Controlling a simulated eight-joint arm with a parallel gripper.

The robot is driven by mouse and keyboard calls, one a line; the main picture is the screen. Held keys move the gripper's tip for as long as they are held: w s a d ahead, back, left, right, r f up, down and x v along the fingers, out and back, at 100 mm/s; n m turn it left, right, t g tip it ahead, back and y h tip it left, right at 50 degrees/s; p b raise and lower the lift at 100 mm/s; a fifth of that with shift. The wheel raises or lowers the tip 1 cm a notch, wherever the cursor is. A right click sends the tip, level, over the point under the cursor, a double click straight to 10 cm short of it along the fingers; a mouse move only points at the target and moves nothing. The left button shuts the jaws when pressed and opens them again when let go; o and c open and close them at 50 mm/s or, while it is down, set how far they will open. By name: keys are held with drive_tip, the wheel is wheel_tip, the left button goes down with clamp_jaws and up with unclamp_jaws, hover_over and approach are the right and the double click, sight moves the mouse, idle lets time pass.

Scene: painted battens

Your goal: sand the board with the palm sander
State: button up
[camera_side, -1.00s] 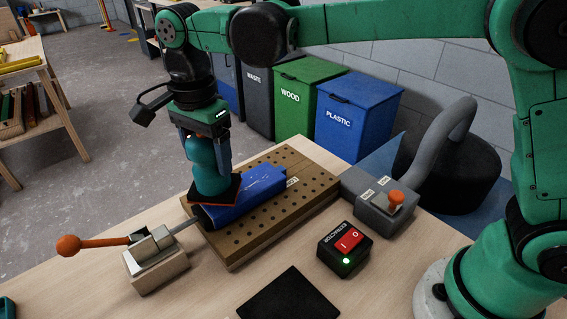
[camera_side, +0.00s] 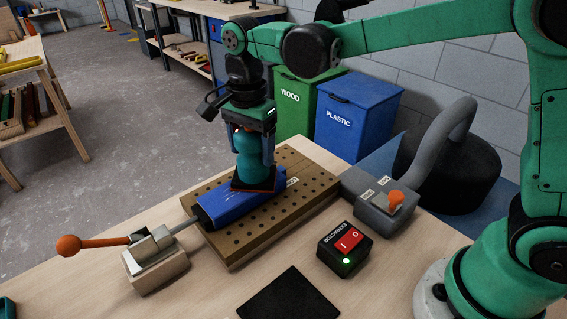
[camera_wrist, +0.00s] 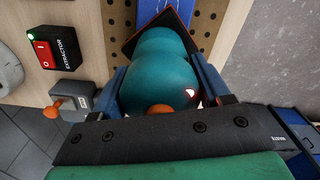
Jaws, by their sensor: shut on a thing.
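The teal palm sander (camera_side: 252,160) is held upright in my gripper (camera_side: 254,148), with its dark, red-edged pad down on the blue-painted board (camera_side: 226,203). The sander covers the far part of the board. The board lies on a perforated wooden work plate (camera_side: 283,211), with its near left end against the rod of a clamp (camera_side: 155,257) that has an orange knob. In the wrist view the sander (camera_wrist: 160,75) fills the space between my fingers, and part of the board (camera_wrist: 180,12) shows beyond it. The sanding face is hidden.
The extractor switch box (camera_side: 344,247), green light lit, and a grey unit with an orange lever (camera_side: 383,198) and hose stand right of the plate. A black pad (camera_side: 288,296) lies at the front. Green and blue bins (camera_side: 356,115) stand behind the bench.

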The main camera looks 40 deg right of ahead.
drive_tip(key=shift+d, duration=1.25)
drive_tip(key=shift+a, duration=3.4)
drive_tip(key=shift+a+r, duration=0.1)
drive_tip(key=shift+a, duration=0.25)
drive_tip(key=shift+a+f, duration=0.2)
drive_tip(key=shift+a, duration=0.15)
drive_tip(key=shift+a+r, duration=0.15)
drive_tip(key=shift+a, duration=0.35)
drive_tip(key=shift+a+r, duration=0.15)
drive_tip(key=shift+a, duration=0.35)
wheel_tip(320, 180, up, 8)
drive_tip(key=shift+d, duration=0.1)
